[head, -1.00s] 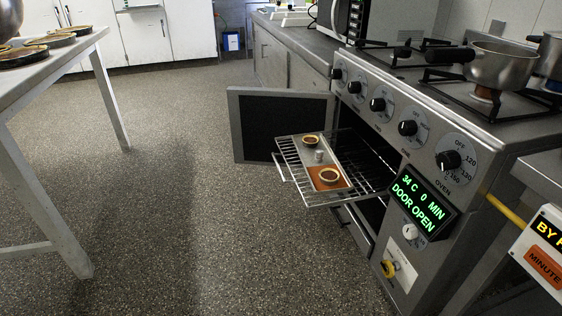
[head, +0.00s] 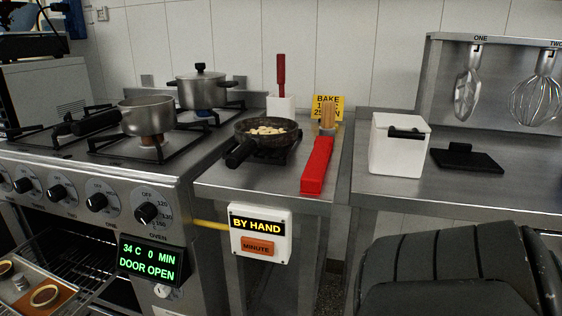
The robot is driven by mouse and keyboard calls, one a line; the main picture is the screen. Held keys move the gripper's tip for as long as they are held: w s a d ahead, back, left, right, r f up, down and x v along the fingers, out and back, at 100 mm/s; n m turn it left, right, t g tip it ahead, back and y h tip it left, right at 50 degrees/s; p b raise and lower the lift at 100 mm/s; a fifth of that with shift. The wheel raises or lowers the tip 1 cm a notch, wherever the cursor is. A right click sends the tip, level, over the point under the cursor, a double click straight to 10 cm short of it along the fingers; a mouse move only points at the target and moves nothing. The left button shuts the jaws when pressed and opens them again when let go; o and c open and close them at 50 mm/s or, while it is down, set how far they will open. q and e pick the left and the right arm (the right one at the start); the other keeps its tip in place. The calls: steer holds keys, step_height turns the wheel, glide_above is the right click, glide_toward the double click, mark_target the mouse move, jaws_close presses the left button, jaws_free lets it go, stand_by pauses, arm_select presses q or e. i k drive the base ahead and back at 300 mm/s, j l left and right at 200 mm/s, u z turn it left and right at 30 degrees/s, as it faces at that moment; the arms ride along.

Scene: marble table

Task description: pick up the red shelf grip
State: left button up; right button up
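A long red bar (head: 317,164), which looks like the red shelf grip, lies on the narrow steel counter (head: 219,184) right of the stove. Its near end is close to the front edge. A frying pan (head: 266,129) with pale pieces in it sits left of it. A second red handle (head: 281,73) stands upright in a white holder (head: 281,104) behind the pan. Neither of my grippers can be made out in the head view.
The open oven's rack with tarts (head: 45,295) juts out at lower left. Pots stand on the stove. A white box (head: 398,146) and a black flat item (head: 466,158) sit on the right counter. A large dark ribbed form (head: 450,262) fills the lower right.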

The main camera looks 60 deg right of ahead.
mark_target(311, 180)
steer(key=z, duration=2.1)
